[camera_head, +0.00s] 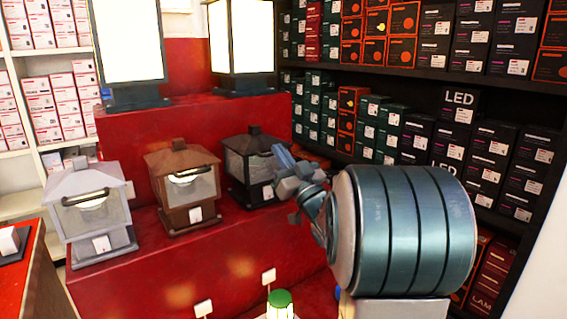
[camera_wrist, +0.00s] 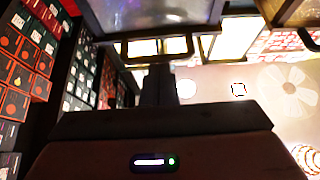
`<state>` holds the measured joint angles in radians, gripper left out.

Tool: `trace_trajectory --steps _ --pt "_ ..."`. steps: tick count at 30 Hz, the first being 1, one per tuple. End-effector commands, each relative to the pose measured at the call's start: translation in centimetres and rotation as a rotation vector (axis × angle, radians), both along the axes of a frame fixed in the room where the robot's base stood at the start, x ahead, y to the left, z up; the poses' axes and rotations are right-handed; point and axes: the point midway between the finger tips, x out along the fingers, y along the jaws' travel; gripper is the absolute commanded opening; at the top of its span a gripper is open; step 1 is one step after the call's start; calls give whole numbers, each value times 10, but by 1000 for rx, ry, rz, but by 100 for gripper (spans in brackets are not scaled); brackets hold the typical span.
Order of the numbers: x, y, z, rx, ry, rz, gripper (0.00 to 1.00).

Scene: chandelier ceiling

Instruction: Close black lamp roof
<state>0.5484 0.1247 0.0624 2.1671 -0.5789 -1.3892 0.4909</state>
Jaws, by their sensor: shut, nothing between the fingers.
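The black lamp (camera_head: 250,165) stands on the red step, at the right end of a row of three lamps. Its dark roof (camera_head: 254,143) with a small cap sits above the glass body; whether it is fully down I cannot tell. My gripper (camera_head: 284,163) is shut and empty, close to the right side of the black lamp and partly in front of it. Contact cannot be told. In the wrist view my gripper (camera_wrist: 160,85) points up toward a dark-framed pane (camera_wrist: 150,14), which looks like part of a lamp.
A brown lamp (camera_head: 182,187) and a grey lamp (camera_head: 90,210) stand to the left. Two large lit lamps (camera_head: 241,38) (camera_head: 129,42) stand on the higher red step. Dark shelves of boxes (camera_head: 480,150) are close behind my arm. A green-topped item (camera_head: 280,300) stands low in front.

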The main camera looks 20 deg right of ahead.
Motion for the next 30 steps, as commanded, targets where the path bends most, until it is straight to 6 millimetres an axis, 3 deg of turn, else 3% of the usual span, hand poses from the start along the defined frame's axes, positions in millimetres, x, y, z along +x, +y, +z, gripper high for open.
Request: trace_trajectory --steps 22,26,30 --pt "0 1 -2 2 -18 2 0" --pt "-2 1 12 2 -21 3 0" --pt "-5 2 41 1 -23 5 0"
